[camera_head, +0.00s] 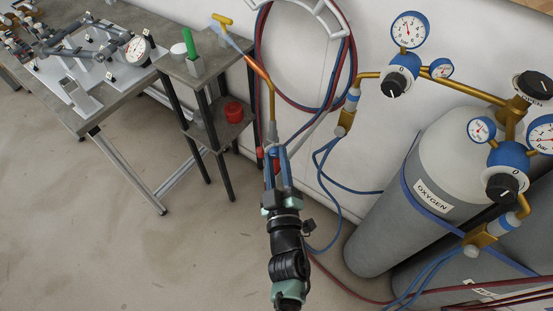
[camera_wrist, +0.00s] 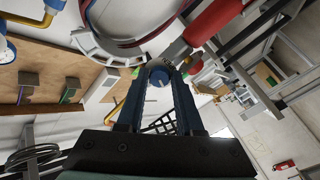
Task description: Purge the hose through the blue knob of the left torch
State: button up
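The torch (camera_head: 270,104), with a brass tube and grey metal body, is by the wall in the middle of the head view. The blue knob (camera_wrist: 159,77) with a pale mark faces the wrist camera. My gripper (camera_head: 274,158) reaches up to the torch, its two blue fingers apart. In the wrist view its fingertips (camera_wrist: 160,70) stand on either side of the blue knob. I cannot tell whether they press on it. In the head view the fingers mostly hide the knob.
A white hose holder (camera_head: 308,5) with red and blue hoses hangs behind the torch. Oxygen cylinders (camera_head: 395,215) with regulators (camera_head: 402,72) stand at right. A small grey stand (camera_head: 215,68) bears a green piece (camera_head: 187,42); a red cup (camera_head: 233,111) is below. Floor at left is free.

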jog(key=o, duration=0.3)
jog(key=shift+o, duration=0.2)
jog(key=s+d, duration=0.1)
jog(key=s, duration=1.2)
jog(key=shift+d+f+b, duration=0.15)
jog(key=shift+f+b, duration=0.1)
jog(key=shift+b, duration=0.15)
jog(key=shift+w, duration=0.1)
